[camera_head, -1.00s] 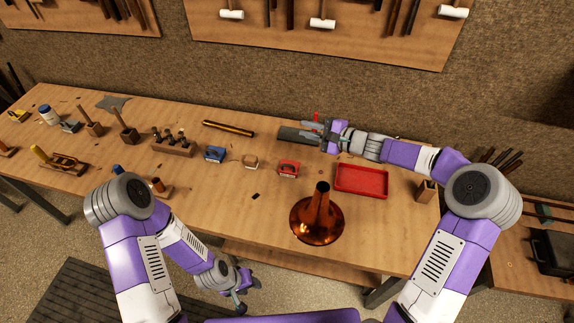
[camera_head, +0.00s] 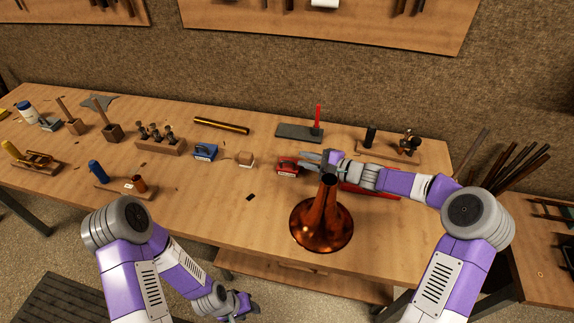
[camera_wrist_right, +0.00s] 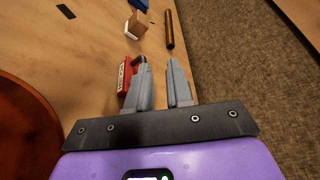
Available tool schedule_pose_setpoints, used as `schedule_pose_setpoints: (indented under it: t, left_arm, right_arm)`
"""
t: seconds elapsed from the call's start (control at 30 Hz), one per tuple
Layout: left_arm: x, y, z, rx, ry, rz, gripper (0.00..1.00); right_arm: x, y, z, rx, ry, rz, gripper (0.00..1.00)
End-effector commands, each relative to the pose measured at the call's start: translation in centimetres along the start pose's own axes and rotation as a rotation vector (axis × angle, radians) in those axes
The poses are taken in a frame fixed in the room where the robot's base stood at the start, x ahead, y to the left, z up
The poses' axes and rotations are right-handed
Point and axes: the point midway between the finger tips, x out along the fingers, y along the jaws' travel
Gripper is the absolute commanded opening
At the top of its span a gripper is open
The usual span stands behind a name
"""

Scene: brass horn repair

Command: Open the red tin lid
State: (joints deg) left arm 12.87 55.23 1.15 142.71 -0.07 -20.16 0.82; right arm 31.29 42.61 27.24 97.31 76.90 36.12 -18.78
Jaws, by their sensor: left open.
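The red tin (camera_head: 288,166) sits on the workbench, left of the copper horn bell. It also shows in the right wrist view (camera_wrist_right: 128,74), with a pale label on its side and a dark part on top. The frames do not show its lid clearly enough to tell its position. My right gripper (camera_head: 305,162) is open, with its fingers just to the right of the tin. In the right wrist view the fingers (camera_wrist_right: 157,65) are apart with nothing between them, and one partly overlaps the tin. My left gripper (camera_head: 245,304) is open, low in front of the bench.
The copper bell (camera_head: 321,222) stands close below my right wrist. A red tray (camera_head: 352,188) is partly hidden behind my right arm. A blue tin (camera_head: 205,151) and a small wooden block (camera_head: 245,159) stand left of the red tin. A grey plate (camera_head: 296,132) lies behind.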

Motion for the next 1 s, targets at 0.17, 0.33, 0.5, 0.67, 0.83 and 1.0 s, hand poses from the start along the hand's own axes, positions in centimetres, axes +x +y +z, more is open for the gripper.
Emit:
schedule_pose_setpoints:
  t: [0.17, 0.33, 0.5, 0.67, 0.83, 1.0]
  left_arm:
    - [1.4, -0.5, -0.1, 0.0, 0.0, 0.0, 0.43]
    - [1.8, -0.7, -0.1, 0.0, 0.0, 0.0, 0.43]
    - [2.2, -0.8, -0.1, 0.0, 0.0, 0.0, 0.43]
    - [2.3, -0.9, -0.1, 0.0, 0.0, 0.0, 0.43]
    - [2.3, -0.9, -0.1, 0.0, 0.0, 0.0, 0.43]
    - [2.3, -0.8, -0.1, 0.0, 0.0, 0.0, 0.43]
  right_arm:
    - [1.0, 3.8, -2.3, 0.005, 0.0, 0.001, 0.2]
    - [4.8, 3.2, -1.8, -0.002, -0.005, 0.001, 0.2]
    - [7.2, 3.2, -1.9, -0.001, -0.002, 0.001, 0.2]
    - [8.2, 3.1, -1.9, -0.001, -0.001, 0.0, 0.2]
    - [8.3, 3.0, -1.9, -0.001, 0.0, 0.0, 0.2]
    - [8.3, 3.0, -1.9, -0.001, 0.0, 0.0, 0.14]
